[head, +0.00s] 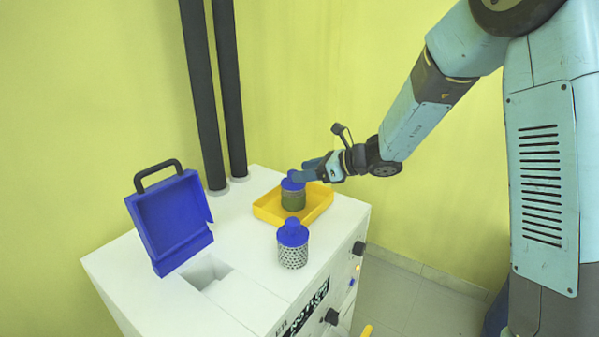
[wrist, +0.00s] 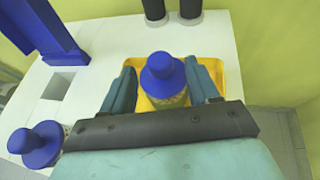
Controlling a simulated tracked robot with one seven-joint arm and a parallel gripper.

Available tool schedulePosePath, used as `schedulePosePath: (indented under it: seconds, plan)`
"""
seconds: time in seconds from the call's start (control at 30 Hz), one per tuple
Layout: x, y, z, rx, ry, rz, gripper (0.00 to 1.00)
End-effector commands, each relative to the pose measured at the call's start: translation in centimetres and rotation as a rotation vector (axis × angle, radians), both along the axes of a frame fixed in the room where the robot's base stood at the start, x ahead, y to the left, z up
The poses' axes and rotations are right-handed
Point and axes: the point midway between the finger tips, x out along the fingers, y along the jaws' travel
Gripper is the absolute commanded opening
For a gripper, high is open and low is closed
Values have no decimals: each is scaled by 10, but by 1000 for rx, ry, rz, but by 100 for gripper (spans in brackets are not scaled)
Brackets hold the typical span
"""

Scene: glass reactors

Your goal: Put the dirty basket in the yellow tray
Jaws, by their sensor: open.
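The yellow tray (head: 322,205) lies on the white machine top near its far right corner. A basket with a blue lid and a murky green-brown body, the dirty basket (head: 293,198), stands upright in the tray. My gripper (head: 308,172) is at its blue knob. In the wrist view my gripper (wrist: 166,82) is open, with one finger on each side of the dirty basket's blue knob (wrist: 160,68) and gaps showing. The tray also shows in the wrist view (wrist: 230,75). A second basket (head: 292,255), with a clean perforated silver body and blue lid, stands on the machine top in front of the tray.
The white machine (head: 240,235) has a square opening (head: 205,272) with a raised blue lid (head: 170,222) and black handle at left. Two black pipes (head: 215,100) rise behind. The clean basket's blue lid (wrist: 35,143) shows lower left in the wrist view.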

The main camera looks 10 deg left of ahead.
Motion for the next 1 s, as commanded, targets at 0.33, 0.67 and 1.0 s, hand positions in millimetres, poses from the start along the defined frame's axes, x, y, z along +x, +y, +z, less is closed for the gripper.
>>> schedulePosePath:
  seconds: [0.33, 0.67, 1.0]
  plan:
    - [-10, -60, 26, 1, -3, -1, 60]
    - [-16, -93, 40, 0, -1, -1, 60]
    - [-23, -100, 46, -17, -30, 22, 60]
